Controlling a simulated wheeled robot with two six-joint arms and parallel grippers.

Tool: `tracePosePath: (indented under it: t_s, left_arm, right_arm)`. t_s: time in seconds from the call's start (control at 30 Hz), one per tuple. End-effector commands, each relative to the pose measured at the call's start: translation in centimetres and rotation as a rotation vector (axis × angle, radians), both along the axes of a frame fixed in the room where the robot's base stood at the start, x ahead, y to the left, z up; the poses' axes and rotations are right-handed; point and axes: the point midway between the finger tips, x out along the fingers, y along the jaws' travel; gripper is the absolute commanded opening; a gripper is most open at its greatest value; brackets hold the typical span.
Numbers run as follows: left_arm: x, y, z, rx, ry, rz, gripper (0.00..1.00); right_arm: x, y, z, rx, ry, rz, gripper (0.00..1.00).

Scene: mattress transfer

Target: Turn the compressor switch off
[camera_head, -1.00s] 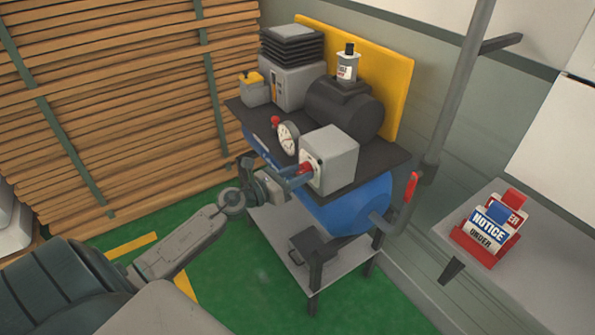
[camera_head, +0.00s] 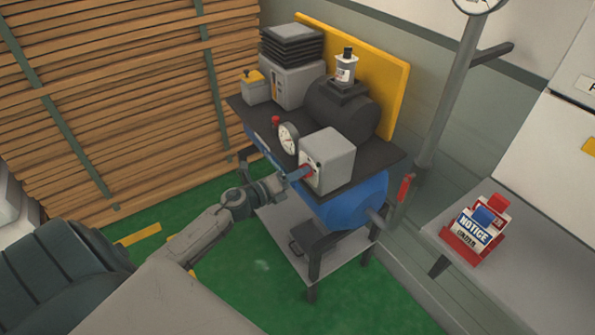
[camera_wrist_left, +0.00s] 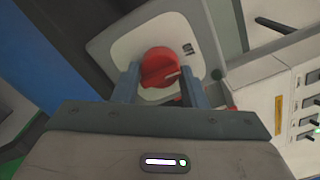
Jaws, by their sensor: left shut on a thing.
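The compressor switch is a red rotary knob (camera_wrist_left: 160,68) on a pale plate (camera_wrist_left: 128,46) in the left wrist view. The plate is on the front of a grey box (camera_head: 335,156) on the compressor's dark top. In the head view the knob (camera_head: 306,172) is partly covered by my gripper. My left gripper (camera_head: 297,175) reaches the box from the left. Its two blue-grey fingers (camera_wrist_left: 163,80) are shut on the knob, one on each side. The knob's white mark points right and slightly up in the wrist view. My right gripper is not in view.
A round gauge (camera_head: 288,138) and a small red knob (camera_head: 276,121) sit left of the box. The blue tank (camera_head: 350,205) is below. A red-handled lever (camera_head: 404,188) and grey pipe (camera_head: 447,110) stand right. A notice-tag holder (camera_head: 474,232) sits on a side shelf.

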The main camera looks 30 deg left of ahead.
Motion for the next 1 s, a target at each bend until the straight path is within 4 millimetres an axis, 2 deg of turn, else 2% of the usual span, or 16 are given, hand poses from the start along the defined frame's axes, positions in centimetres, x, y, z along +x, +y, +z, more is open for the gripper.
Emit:
tracePosePath:
  t_s: [0.67, 0.7, 0.8, 1.0]
  left_arm:
    - [0.01, -0.02, 0.04, -0.064, 0.026, -0.001, 0.16]
    - [0.01, -0.02, 0.04, -0.064, 0.026, -0.001, 0.4]
    - [0.01, -0.02, 0.04, -0.063, 0.025, -0.001, 0.6]
    - [0.01, -0.01, 0.03, -0.063, 0.025, -0.001, 0.6]
  right_arm:
    - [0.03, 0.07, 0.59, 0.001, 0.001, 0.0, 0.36]
    - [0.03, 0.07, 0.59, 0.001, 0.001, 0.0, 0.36]
    - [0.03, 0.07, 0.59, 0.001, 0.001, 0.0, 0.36]
    - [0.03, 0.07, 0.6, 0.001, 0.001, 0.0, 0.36]
